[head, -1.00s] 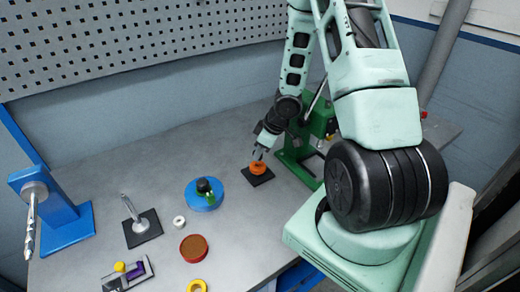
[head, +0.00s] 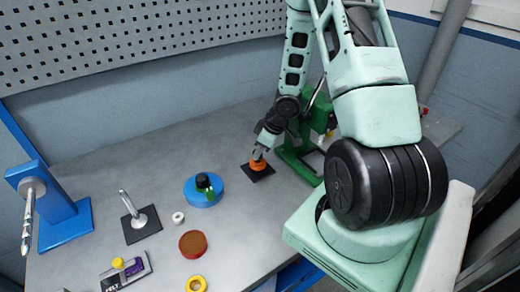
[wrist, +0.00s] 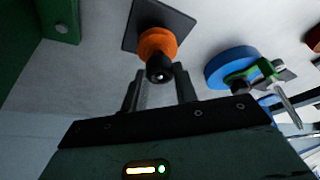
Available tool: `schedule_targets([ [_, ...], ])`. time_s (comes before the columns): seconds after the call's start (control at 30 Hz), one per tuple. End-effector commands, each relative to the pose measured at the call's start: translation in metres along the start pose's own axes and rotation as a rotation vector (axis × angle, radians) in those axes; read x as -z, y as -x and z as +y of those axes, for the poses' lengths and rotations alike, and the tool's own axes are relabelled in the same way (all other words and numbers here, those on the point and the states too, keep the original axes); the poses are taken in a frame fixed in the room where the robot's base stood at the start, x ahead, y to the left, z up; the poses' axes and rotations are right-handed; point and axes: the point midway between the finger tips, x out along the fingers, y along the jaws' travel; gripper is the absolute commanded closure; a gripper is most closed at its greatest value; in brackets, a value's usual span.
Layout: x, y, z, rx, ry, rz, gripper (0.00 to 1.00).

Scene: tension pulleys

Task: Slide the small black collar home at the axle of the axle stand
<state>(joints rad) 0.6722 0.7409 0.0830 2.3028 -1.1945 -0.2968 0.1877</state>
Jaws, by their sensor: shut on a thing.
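The axle stand has a black square base plate (head: 258,173), which also shows in the wrist view (wrist: 182,22). An orange pulley (head: 257,166) sits on its axle; it shows in the wrist view too (wrist: 155,43). The small black collar (wrist: 159,68) is at the axle's end, against or very close to the orange pulley, with a bright axle tip in its middle. My gripper (wrist: 160,76) is shut on the collar, a finger on each side. In the head view my gripper (head: 259,153) is right over the pulley and hides the collar.
A blue disc (head: 202,196) with black and green parts lies left of the stand. A green machine (head: 299,155) stands close on the right. Another stand (head: 141,220), a white ring (head: 178,217), a red-rimmed disc (head: 193,243) and a blue stand (head: 62,215) are farther left.

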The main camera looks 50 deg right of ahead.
Motion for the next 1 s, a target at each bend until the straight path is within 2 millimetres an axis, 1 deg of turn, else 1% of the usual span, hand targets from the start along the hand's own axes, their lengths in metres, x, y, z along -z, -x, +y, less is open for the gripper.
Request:
schedule_targets([
  [0.53, -0.001, -0.001, 0.000, 0.000, 0.000, 0.000, 0.92],
  [1.0, -0.005, -0.014, 0.000, 0.000, 0.000, 0.000, 0.92],
])
